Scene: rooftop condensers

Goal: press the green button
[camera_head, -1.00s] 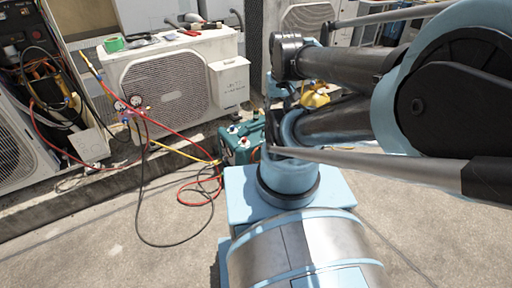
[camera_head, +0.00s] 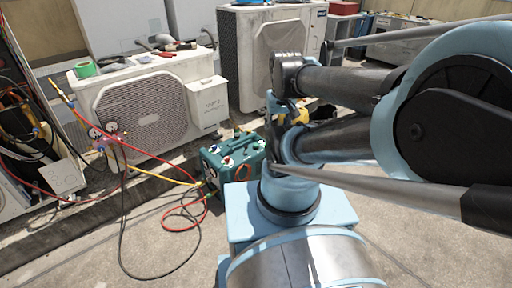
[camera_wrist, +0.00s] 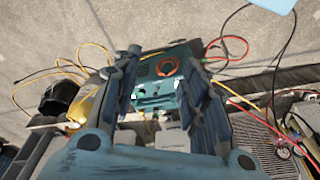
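A teal machine (camera_head: 235,160) with a top handle and red and blue fittings stands on the ground, just left of my arm in the head view. In the wrist view the same teal machine (camera_wrist: 165,68) shows between my fingers, with an orange ring on it and a pale panel near its lower edge. A tiny green spot shows near that panel; I cannot tell whether it is the green button. My gripper (camera_wrist: 165,72) is open and empty, its fingers apart on either side of the machine in the picture. The distance between them is unclear.
A white condenser (camera_head: 148,105) with tools and green tape on top stands behind, left of the machine. Red, yellow and black hoses (camera_head: 160,268) lie on the ground to the left. A yellow object (camera_wrist: 86,103) sits beside a finger. Bare concrete lies in front.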

